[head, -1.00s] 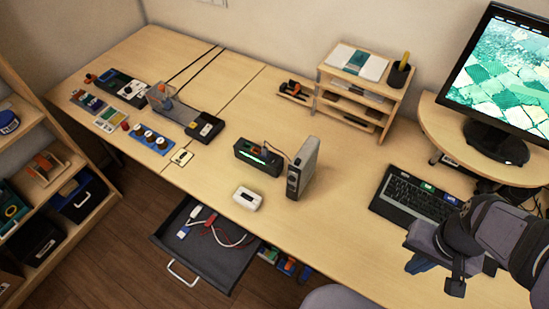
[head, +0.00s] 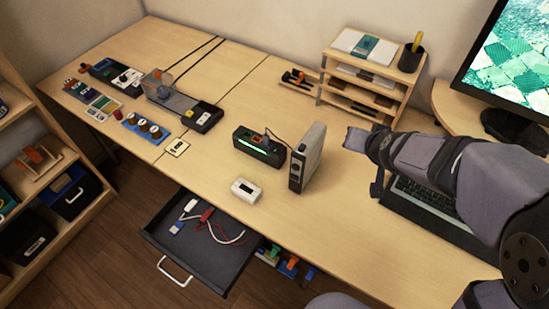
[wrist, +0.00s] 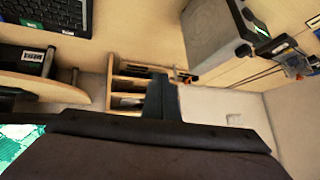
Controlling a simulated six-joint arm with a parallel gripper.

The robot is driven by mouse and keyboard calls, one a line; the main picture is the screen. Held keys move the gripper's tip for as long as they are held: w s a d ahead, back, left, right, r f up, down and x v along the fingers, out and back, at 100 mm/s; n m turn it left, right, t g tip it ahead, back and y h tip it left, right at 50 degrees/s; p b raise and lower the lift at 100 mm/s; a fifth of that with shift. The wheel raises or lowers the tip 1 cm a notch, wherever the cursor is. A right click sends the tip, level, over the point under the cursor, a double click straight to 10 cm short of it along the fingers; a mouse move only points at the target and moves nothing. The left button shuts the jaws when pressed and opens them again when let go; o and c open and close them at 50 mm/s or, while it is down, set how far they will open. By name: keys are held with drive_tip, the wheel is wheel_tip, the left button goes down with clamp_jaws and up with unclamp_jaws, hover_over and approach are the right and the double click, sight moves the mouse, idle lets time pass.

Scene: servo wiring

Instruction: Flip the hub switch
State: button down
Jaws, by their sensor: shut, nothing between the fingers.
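A black box with a lit green strip (head: 258,148), which looks like the hub, sits mid-desk with a dark cable plugged into its top. I cannot make out its switch. Part of it shows in the wrist view (wrist: 262,28). A grey upright box (head: 307,158) stands just right of it and also shows in the wrist view (wrist: 218,45). My gripper (head: 350,139) is shut and empty, in the air right of the grey box and apart from it. In the wrist view its fingers (wrist: 158,85) point up the picture.
A small white box (head: 245,190) lies in front of the hub. An open drawer (head: 205,250) holds cables below the desk edge. A wooden organiser (head: 335,90) stands behind, and a keyboard (head: 435,205) lies under my arm. Desk left of the hub is partly clear.

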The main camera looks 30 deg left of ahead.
drive_tip(key=w+a+t+b, duration=0.1)
drive_tip(key=a, duration=0.3)
drive_tip(key=w+a+f+t+b, duration=0.1)
drive_tip(key=a+b, duration=0.1)
drive_tip(key=a, duration=0.2)
drive_tip(key=w+a+t+y+b, duration=0.1)
drive_tip(key=a+b, duration=0.1)
drive_tip(key=a, duration=0.3)
drive_tip(key=shift+f+t, duration=0.3)
drive_tip(key=shift+t, duration=0.1)
drive_tip(key=s+a+f+m+t+h+b, duration=0.2)
drive_tip(key=s+a+f+t+b, duration=0.25)
drive_tip(key=s+a+b, duration=0.45)
drive_tip(key=s+a+f+h+b, duration=0.2)
drive_tip(key=s+f+h+b, duration=0.1)
drive_tip(key=s, duration=0.4)
drive_tip(key=shift+f+m, duration=0.4)
drive_tip(key=shift+f, duration=0.45)
drive_tip(key=shift+w+t, duration=0.1)
drive_tip(key=shift+t, duration=0.15)
hover_over(274, 153)
drive_tip(key=s, duration=0.1)
drive_tip(key=f, duration=0.2)
drive_tip(key=w+f, duration=0.1)
drive_tip(key=f, duration=0.1)
drive_tip(key=shift+p, duration=0.3)
drive_tip(key=shift+d+f, duration=0.1)
drive_tip(key=shift+f, duration=0.5)
